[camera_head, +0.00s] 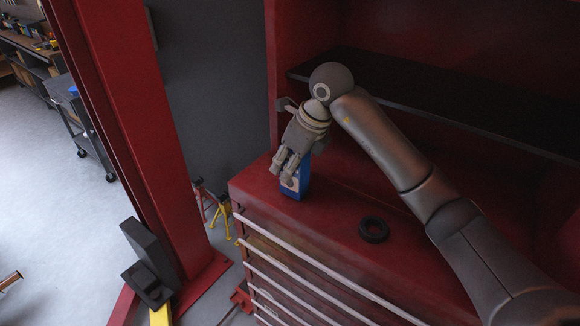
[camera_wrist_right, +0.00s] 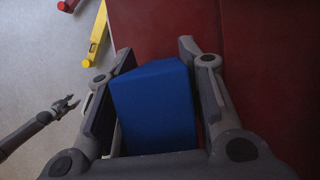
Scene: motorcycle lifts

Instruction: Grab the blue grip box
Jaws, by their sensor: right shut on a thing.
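The blue grip box (camera_head: 299,187) stands upright on the red tool cabinet top, near its left front corner. In the head view my right gripper (camera_head: 283,168) reaches down over it and hides much of its upper part. In the right wrist view the blue box (camera_wrist_right: 155,108) sits between the two fingers of my right gripper (camera_wrist_right: 158,62), which is shut on it. My left gripper (camera_wrist_right: 68,105) shows small at the left of the right wrist view, above the floor, with its fingers apart and nothing between them.
A black ring (camera_head: 374,230) lies on the red cabinet top (camera_head: 330,226), right of the box. A dark shelf (camera_head: 450,98) is behind. A red post (camera_head: 125,120) stands to the left. Red and yellow jack stands (camera_head: 221,208) are on the floor beside the cabinet.

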